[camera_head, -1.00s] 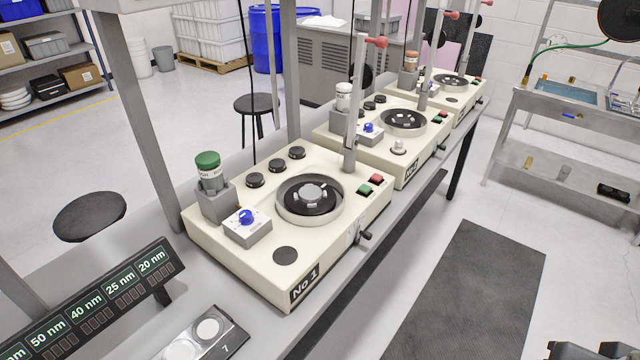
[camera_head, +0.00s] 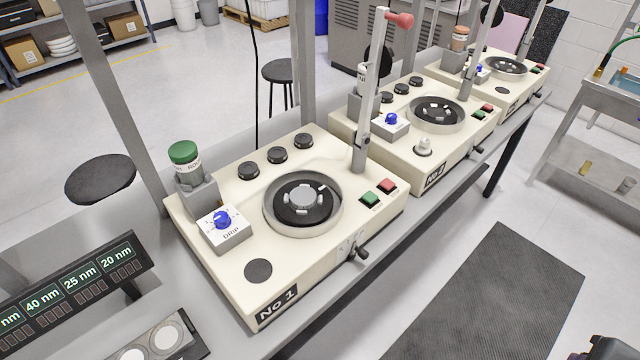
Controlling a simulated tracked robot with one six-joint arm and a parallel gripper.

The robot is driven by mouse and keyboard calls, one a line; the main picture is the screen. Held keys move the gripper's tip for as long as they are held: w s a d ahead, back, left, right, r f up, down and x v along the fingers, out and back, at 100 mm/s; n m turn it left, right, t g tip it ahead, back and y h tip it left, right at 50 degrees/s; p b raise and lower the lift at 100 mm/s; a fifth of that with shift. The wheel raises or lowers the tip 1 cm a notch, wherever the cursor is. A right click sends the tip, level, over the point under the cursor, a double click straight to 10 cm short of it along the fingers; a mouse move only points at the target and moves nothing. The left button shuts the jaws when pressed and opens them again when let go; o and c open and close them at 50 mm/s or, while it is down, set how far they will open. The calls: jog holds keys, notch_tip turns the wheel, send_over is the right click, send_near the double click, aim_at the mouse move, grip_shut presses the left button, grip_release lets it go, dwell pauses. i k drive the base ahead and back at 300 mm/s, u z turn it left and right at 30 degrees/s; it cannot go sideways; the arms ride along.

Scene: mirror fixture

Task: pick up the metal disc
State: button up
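A grey metal disc (camera_head: 303,196) sits in the middle of the dark round turntable of the near machine, marked No 1 (camera_head: 330,268). Small light blocks stand around it, and a pale raised ring (camera_head: 271,222) encloses the turntable. Two pale round discs (camera_head: 166,337) lie in a grey holder at the bottom left; I cannot tell their material. Only a dark piece shows at the bottom right corner, perhaps part of my arm. No gripper fingers can be made out, and nothing of mine is near the disc.
Two similar machines stand farther along the bench. A green-capped bottle (camera_head: 186,163) and a nm display (camera_head: 75,282) are at left. A dark mat (camera_head: 490,300) lies on open floor at right.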

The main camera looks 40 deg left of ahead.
aim_at(303, 197)
jog(key=i, duration=0.4)
jog(key=u, duration=3)
jog(key=i, duration=0.5)
jog(key=z, duration=0.05)
